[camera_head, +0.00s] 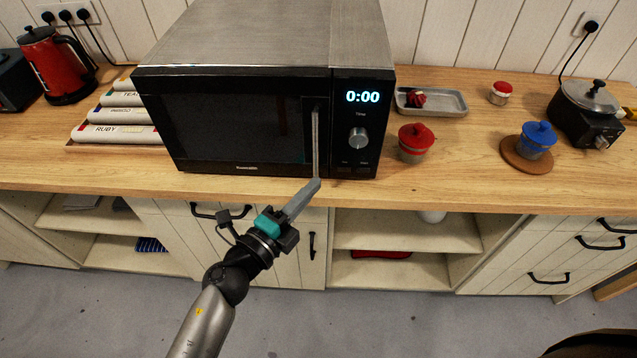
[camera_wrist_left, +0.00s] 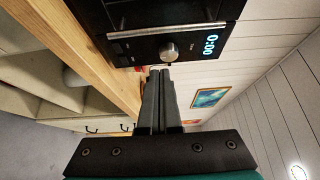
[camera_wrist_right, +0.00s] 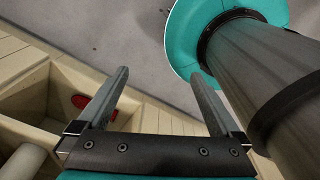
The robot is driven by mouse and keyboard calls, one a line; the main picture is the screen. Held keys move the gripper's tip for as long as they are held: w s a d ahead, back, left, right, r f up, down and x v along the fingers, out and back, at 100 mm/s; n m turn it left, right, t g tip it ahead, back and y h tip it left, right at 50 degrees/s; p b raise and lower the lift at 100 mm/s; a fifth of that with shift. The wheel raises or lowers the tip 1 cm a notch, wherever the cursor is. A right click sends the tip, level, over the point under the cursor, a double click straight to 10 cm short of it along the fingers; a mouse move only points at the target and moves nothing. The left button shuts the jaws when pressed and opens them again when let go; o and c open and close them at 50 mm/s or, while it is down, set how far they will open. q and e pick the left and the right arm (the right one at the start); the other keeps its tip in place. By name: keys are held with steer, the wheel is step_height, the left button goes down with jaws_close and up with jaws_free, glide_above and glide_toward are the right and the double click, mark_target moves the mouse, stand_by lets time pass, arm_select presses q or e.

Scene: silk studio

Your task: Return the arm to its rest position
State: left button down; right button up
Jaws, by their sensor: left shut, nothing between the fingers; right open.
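My left gripper (camera_head: 316,184) is shut and empty in front of the microwave (camera_head: 240,125), near the lower end of its door handle (camera_head: 316,140). The microwave door looks closed and its display reads 0:00. In the left wrist view the shut fingers (camera_wrist_left: 158,75) point toward the microwave's control panel with its round knob (camera_wrist_left: 169,51); I cannot tell whether they touch anything. My right gripper (camera_wrist_right: 158,85) shows only in the right wrist view. It is open and empty, above the grey floor and beside the low cabinets.
The wooden counter (camera_head: 455,180) carries a red-lidded pot (camera_head: 416,142), a blue-lidded pot (camera_head: 537,139), a grey tray (camera_head: 450,103), a black cooker (camera_head: 585,112) and a red kettle (camera_head: 57,65). Open shelves (camera_head: 400,235) lie below. The floor (camera_head: 400,310) in front is clear.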

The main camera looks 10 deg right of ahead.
arm_select(q)
steer(key=shift+w+a+v, duration=0.45)
steer(key=shift+v, duration=3.4)
steer(key=s+a+f+n+g+y+b, duration=0.1)
steer(key=s+a+f+n+y+b, duration=0.3)
steer(key=f, duration=0.8)
steer(key=a+f+n+y, duration=0.3)
steer(key=a+f+n, duration=0.35)
steer(key=f, duration=0.45)
steer(key=s+a+f+n+g+y+b, duration=0.1)
steer(key=a+f+n+y+b, duration=0.3)
steer(key=f, duration=0.8)
steer(key=s+a+f+n+g+b, duration=0.1)
steer(key=s+f+n+g, duration=0.2)
steer(key=s+f, duration=0.3)
steer(key=s+a+f+n+g+y, duration=0.1)
steer(key=s+a+f+n+g, duration=0.1)
steer(key=s+f, duration=0.4)
steer(key=s+a+f+n+g+y+b, duration=0.1)
steer(key=s+f+n+g, duration=0.3)
steer(key=s, duration=1)
step_height(320, 180, down, 2)
steer(key=shift+s+a+n+b, duration=0.3)
steer(key=shift+a+n, duration=0.35)
steer(key=shift+n, duration=0.2)
arm_select(e)
step_height(320, 180, down, 11)
steer(key=w, duration=0.1)
steer(key=shift+a+r, duration=0.2)
steer(key=shift+w, duration=0.1)
